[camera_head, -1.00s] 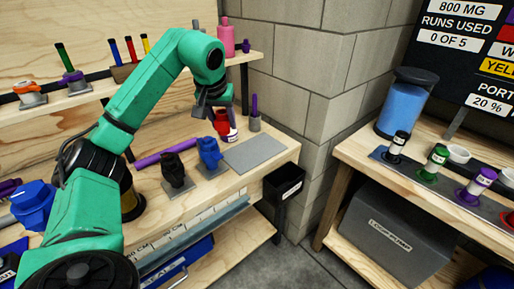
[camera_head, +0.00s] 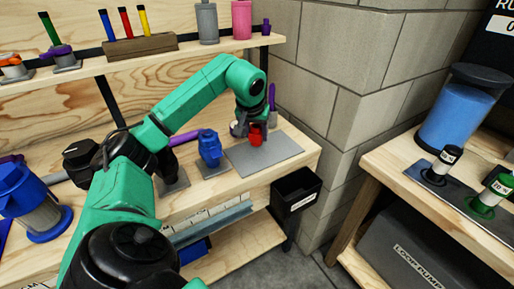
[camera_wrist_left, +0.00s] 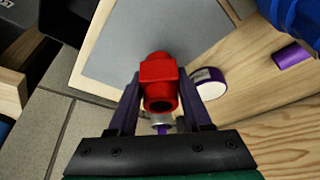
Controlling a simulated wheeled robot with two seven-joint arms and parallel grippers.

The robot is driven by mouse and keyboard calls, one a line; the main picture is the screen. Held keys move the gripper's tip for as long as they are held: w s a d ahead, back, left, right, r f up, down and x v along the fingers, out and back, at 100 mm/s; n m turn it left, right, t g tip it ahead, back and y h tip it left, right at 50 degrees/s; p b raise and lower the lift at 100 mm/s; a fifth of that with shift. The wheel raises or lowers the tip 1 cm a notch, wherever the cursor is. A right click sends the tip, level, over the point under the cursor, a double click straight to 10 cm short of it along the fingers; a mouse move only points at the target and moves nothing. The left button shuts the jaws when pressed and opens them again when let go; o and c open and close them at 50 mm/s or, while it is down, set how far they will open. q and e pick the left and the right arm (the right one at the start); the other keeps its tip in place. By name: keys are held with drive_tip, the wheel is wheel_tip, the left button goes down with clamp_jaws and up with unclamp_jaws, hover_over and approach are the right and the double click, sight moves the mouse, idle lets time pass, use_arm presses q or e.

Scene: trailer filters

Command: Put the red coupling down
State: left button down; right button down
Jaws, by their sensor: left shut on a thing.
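The red coupling (camera_head: 256,134) is in my left gripper (camera_head: 250,122), at the back part of the grey mat (camera_head: 272,157) on the workbench. In the left wrist view, the red coupling (camera_wrist_left: 158,78) sits between the two dark fingers of my left gripper (camera_wrist_left: 159,92), which are shut on it. The grey mat (camera_wrist_left: 125,40) lies beyond and below it there. I cannot tell whether the coupling touches the mat. My right gripper is not in view.
A blue coupling (camera_head: 209,147) stands on a grey plate left of the mat. A white and purple roll (camera_wrist_left: 208,83) lies close to the right finger. A black bin (camera_head: 296,190) hangs off the bench's right end. Most of the mat is clear.

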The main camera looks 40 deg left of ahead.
sight(256, 144)
use_arm(q)
drive_tip(key=f, duration=0.3)
drive_tip(key=shift+s+f, duration=0.1)
drive_tip(key=shift+s, duration=0.1)
drive_tip(key=shift+f, duration=0.25)
drive_tip(key=shift+w, duration=0.1)
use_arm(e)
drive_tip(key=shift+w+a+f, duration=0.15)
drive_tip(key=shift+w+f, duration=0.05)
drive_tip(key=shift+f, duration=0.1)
use_arm(q)
drive_tip(key=shift+f, duration=0.1)
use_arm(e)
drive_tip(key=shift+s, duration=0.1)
use_arm(q)
drive_tip(key=shift+c, duration=1.7)
unclamp_jaws()
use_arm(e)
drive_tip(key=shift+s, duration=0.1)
use_arm(q)
drive_tip(key=p+v, duration=0.1)
drive_tip(key=v, duration=1.1)
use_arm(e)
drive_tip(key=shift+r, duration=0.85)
use_arm(q)
drive_tip(key=shift+d, duration=0.1)
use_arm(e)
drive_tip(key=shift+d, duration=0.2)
